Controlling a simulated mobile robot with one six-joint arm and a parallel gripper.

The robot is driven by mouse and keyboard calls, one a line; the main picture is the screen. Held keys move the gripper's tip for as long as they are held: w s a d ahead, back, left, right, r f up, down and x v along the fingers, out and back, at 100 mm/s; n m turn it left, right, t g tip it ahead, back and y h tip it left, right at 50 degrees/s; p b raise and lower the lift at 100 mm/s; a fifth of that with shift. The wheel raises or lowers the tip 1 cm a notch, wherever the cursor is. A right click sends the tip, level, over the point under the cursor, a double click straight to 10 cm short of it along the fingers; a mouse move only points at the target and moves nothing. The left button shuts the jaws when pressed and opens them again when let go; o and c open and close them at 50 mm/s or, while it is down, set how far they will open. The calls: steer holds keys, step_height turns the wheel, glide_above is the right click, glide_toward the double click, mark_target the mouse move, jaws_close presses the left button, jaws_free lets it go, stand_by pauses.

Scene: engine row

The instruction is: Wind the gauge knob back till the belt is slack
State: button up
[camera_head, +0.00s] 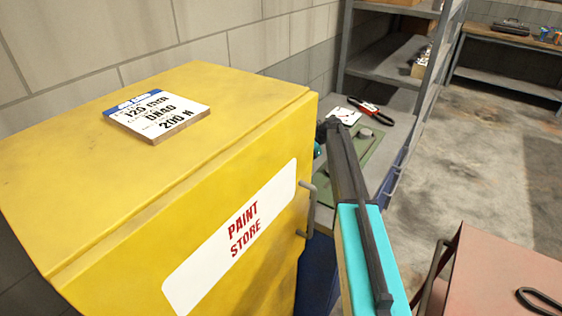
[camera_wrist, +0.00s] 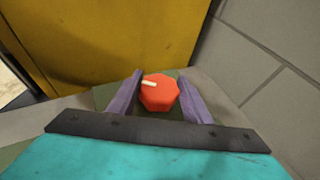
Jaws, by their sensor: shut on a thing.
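The gauge knob (camera_wrist: 160,97) is an orange-red, many-sided knob with a pale pointer mark, in the middle of the wrist view. The mark points to the left there. My gripper (camera_wrist: 160,76) has its two purple fingers on either side of the knob and is shut on it. In the head view my arm reaches past the yellow cabinet to a bench with a green plate (camera_head: 374,157), and the arm and cabinet hide the knob. I cannot make out the belt or a gauge reading in either view.
The yellow paint store cabinet (camera_head: 130,215) stands close beside my arm, with a lettered board (camera_head: 157,116) on top. A white card (camera_head: 343,116) and a red-and-black tool (camera_head: 367,107) lie on the bench. A pink box (camera_head: 500,270) is at lower right. The floor (camera_head: 480,170) beyond is clear.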

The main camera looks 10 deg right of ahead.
steer(key=o, duration=1.1)
steer(key=shift+c, duration=0.2)
